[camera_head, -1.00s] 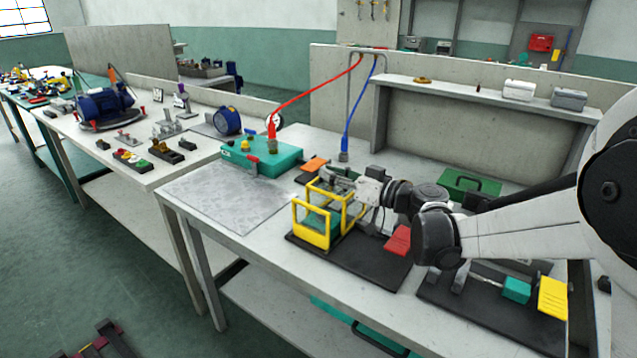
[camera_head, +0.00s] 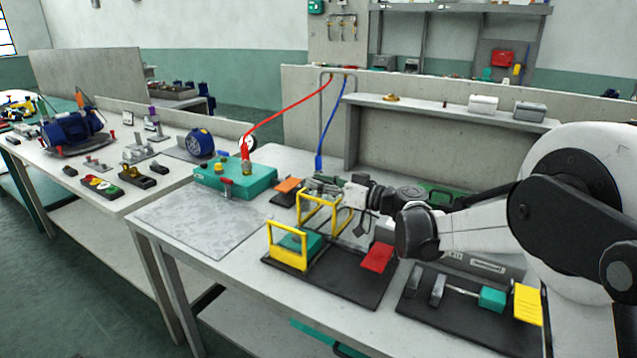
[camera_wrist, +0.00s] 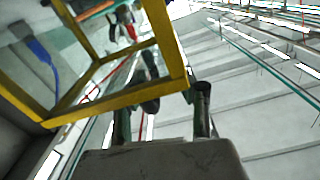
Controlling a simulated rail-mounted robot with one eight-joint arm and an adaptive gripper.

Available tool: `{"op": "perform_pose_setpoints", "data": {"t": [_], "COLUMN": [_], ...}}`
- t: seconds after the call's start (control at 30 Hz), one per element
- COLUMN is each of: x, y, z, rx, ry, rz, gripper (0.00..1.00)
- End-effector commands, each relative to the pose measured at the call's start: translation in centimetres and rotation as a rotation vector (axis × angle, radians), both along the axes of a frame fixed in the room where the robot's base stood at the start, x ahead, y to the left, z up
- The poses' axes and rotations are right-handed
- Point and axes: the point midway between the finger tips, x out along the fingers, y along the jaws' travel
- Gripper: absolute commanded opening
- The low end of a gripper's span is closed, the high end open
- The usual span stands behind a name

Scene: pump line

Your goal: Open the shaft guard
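The shaft guard is a yellow open-frame cage (camera_head: 288,259) on a black base plate, with a teal block inside. A second yellow frame part (camera_head: 321,231) stands just behind its front panel. My gripper (camera_head: 328,184) is at the top of that rear part, reaching in from the right. In the wrist view yellow bars of the guard (camera_wrist: 110,112) fill the left side, with a corner close to the fingertips. The fingers of my gripper (camera_wrist: 163,108) stand apart there. I cannot tell whether they touch the bar.
A red flap (camera_head: 377,257) lies on the same base plate (camera_head: 345,285). To the right is another black plate with a teal block (camera_head: 492,299) and yellow plate (camera_head: 528,304). The grey mat (camera_head: 200,220) is clear.

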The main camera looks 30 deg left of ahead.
Motion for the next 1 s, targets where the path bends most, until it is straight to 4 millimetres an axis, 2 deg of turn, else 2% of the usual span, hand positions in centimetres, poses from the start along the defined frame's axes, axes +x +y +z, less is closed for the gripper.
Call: {"op": "perform_pose_setpoints", "data": {"t": [0.23,0.7,0.83,1.0], "x": [0.0,0.0,0.0,0.0], "y": [0.0,0.0,0.0,0.0], "z": [1.1,8.7,9.7,10.0], "rx": [0.000,0.000,0.000,0.000], "ry": [0.000,0.000,0.000,0.000], "rz": [0.000,0.000,0.000,0.000], "gripper": [0.28,0.28,0.28,0.28]}}
